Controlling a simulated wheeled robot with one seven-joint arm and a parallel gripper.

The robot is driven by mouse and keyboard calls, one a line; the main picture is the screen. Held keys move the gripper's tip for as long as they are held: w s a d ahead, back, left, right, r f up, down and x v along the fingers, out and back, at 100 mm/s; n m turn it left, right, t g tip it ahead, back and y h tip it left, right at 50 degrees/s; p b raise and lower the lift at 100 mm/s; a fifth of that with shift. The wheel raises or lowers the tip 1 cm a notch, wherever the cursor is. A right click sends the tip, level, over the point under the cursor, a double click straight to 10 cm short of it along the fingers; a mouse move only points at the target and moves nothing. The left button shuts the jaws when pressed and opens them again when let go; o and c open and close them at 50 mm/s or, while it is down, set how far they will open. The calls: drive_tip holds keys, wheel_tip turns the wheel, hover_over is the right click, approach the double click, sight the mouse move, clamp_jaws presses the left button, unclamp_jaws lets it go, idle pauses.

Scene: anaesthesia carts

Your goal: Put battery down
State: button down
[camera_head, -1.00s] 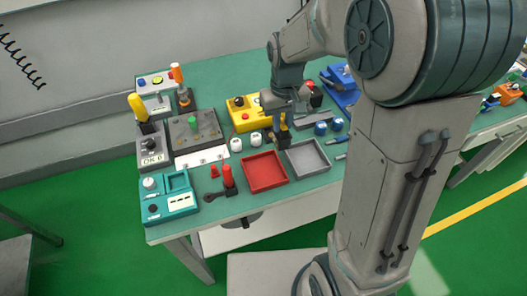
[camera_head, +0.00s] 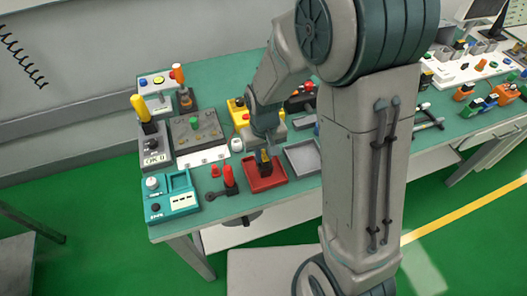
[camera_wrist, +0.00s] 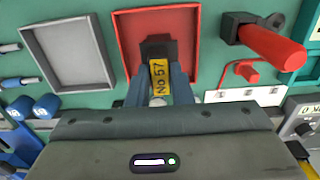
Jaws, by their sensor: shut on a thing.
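The battery is a small dark block with a yellow label reading "No 57" (camera_wrist: 159,75). My gripper (camera_wrist: 160,88) is shut on it, with a finger on each side. In the head view the battery (camera_head: 265,163) is over the red tray (camera_head: 280,179), near its middle. In the wrist view the red tray (camera_wrist: 127,23) frames the battery's dark far end. I cannot tell whether the battery touches the tray floor. My gripper (camera_head: 265,152) points down at the tray in the head view.
A grey tray (camera_head: 318,168) is beside the red tray and looks empty. A red-handled tool (camera_head: 229,177) lies on the other side. A teal box (camera_head: 170,206), a grey panel (camera_head: 196,128) and a yellow box (camera_head: 238,113) stand on the table nearby.

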drive_tip(key=shift+f, duration=0.2)
drive_tip(key=c, duration=1.3)
unclamp_jaws()
drive_tip(key=shift+r, duration=0.1)
wheel_tip(320, 180, up, 12)
drive_tip(key=s+d+r+m+t, duration=0.3)
drive_tip(key=s+d+r, duration=0.3)
drive_tip(key=s+d, duration=0.6)
drive_tip(key=shift+s+t+b, duration=0.3)
drive_tip(key=shift+s+b, duration=0.05)
drive_tip(key=shift+b, duration=0.05)
